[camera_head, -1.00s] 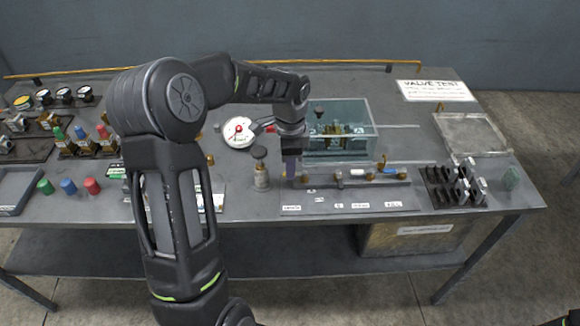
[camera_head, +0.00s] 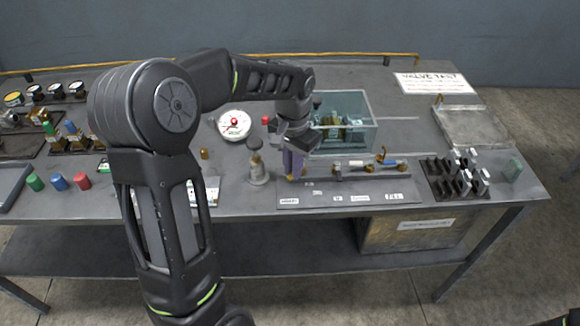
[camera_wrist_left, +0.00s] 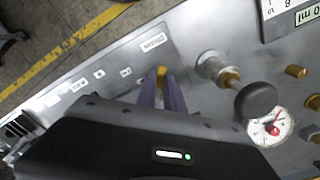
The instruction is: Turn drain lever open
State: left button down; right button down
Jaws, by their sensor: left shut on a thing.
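My left gripper (camera_head: 293,165) points down at the left end of the valve rig (camera_head: 345,172) on the bench. In the left wrist view its two purple fingers (camera_wrist_left: 163,92) are closed around a small yellow-brass piece (camera_wrist_left: 162,71), apparently the drain lever, beside a small white label (camera_wrist_left: 153,43). The fingers hide most of the lever. Further right on the rig are a white part, a blue lever (camera_head: 388,164) and brass fittings. My right gripper is not in view.
A black-knobbed fitting (camera_head: 257,170) stands just left of the gripper. A dial gauge (camera_head: 234,124) lies behind it. A clear blue bin (camera_head: 345,112) stands behind the rig. Dark racks with metal parts (camera_head: 455,178) are at right. An empty tray (camera_head: 474,128) lies at back right.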

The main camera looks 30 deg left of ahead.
pick_arm(q)
jog(key=n, duration=0.2)
jog(key=d+n, duration=0.1)
jog(key=shift+w+d+n+b, duration=0.15)
jog(key=shift+n+b, duration=0.2)
jog(key=shift+n, duration=0.05)
jog(key=n, duration=0.2)
jog(key=d+n, duration=0.1)
jog(key=n, duration=0.1)
jog(key=shift+w+d, duration=0.1)
jog(key=shift+w, duration=0.15)
jog(key=c, duration=1.5)
grip_release()
jog(key=shift+o, duration=0.2)
jog(key=shift+r, duration=0.1)
notch_tip(320, 180, up, 8)
jog(key=shift+f+b, duration=0.2)
jog(key=shift+b, duration=0.25)
